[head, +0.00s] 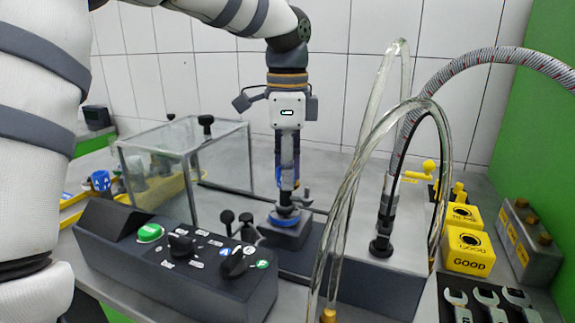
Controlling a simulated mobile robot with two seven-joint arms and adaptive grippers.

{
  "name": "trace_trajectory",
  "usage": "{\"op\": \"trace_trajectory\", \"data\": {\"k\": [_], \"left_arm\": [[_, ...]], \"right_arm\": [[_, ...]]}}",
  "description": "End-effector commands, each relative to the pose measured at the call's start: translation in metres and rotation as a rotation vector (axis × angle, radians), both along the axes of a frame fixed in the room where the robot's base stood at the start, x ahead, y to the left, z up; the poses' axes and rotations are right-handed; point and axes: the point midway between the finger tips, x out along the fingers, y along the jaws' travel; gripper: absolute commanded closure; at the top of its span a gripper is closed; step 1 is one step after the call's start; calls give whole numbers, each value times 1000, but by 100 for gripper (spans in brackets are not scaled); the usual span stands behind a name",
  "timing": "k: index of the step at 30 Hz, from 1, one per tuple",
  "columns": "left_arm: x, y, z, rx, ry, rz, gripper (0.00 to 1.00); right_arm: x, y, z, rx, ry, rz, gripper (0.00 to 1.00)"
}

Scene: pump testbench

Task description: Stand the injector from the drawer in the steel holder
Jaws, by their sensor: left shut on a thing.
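My left gripper (288,183) points straight down at the middle of the bench and is shut on the upright injector (288,160). The injector is slim, grey and dark, and partly hidden by the fingers. Directly below is a dark grey block-shaped holder (286,236) with a blue ring (285,213) on top. The injector's lower end is over or in this ring; I cannot tell whether it is seated. No drawer can be made out. My right gripper is not in view.
A control box (175,262) with a green button and knobs stands in front left. A clear tank (190,165) is behind it. Looping clear hoses (345,190) and a braided hose (405,125) rise close to the right. Yellow GOOD blocks (467,250) and wrenches (487,300) lie farther right.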

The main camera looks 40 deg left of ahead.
Motion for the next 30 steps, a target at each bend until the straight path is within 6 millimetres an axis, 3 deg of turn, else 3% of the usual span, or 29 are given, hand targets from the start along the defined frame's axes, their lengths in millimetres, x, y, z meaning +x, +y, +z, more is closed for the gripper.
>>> {"op": "trace_trajectory", "data": {"k": [30], "left_arm": [[0, 0, -8, 0, -1, 0, 100]], "right_arm": [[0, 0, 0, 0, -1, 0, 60]]}}
